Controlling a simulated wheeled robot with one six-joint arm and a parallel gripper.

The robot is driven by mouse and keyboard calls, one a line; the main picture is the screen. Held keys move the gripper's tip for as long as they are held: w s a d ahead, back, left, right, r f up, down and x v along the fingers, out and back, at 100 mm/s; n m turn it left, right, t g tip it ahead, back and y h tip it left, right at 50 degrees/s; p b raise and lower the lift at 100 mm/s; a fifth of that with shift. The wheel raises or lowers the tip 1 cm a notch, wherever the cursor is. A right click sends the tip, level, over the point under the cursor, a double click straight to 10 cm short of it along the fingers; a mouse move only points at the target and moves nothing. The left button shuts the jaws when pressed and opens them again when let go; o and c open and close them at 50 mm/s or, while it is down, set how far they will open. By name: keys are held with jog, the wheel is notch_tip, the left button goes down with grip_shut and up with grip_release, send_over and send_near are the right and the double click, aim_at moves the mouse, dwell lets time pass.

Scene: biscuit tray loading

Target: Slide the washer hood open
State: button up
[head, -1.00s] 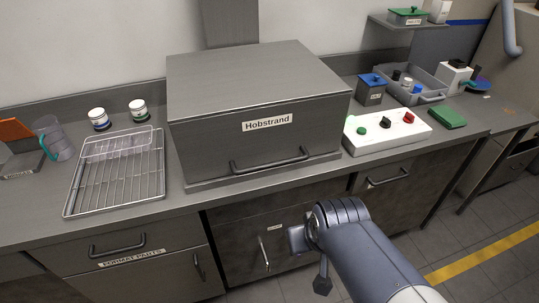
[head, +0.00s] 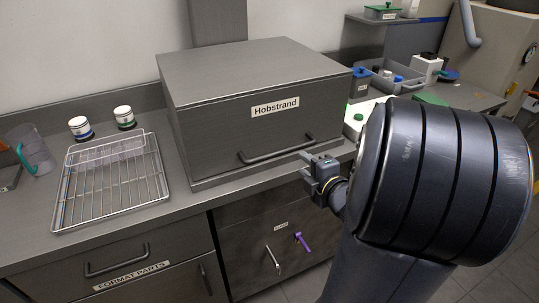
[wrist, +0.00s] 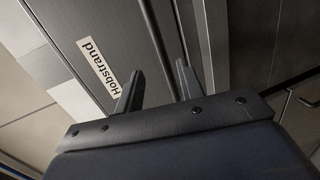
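The washer hood (head: 215,135) is a grey metal box labelled "Hobstrand", standing shut on the counter. Its dark bar handle (head: 262,154) runs along the lower front face. My gripper (head: 306,165) is in front of the hood's lower right, close to the handle's right end; I see no contact.
A wire rack (head: 110,185) and two small jars (head: 80,127) stand left of the hood, beside a clear jug (head: 33,150). A blue-lidded container (head: 360,84) and a grey bin (head: 398,82) are to the right. Drawer handles (head: 118,262) stick out below the counter.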

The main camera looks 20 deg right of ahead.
aim_at(285, 151)
jog(key=shift+n+y, duration=0.3)
jog(key=x, duration=1.1)
jog(key=shift+s+a+p, duration=0.1)
jog(key=shift+a+p, duration=0.05)
jog(key=shift+p, duration=0.15)
jog(key=shift+c, duration=0.4)
grip_shut()
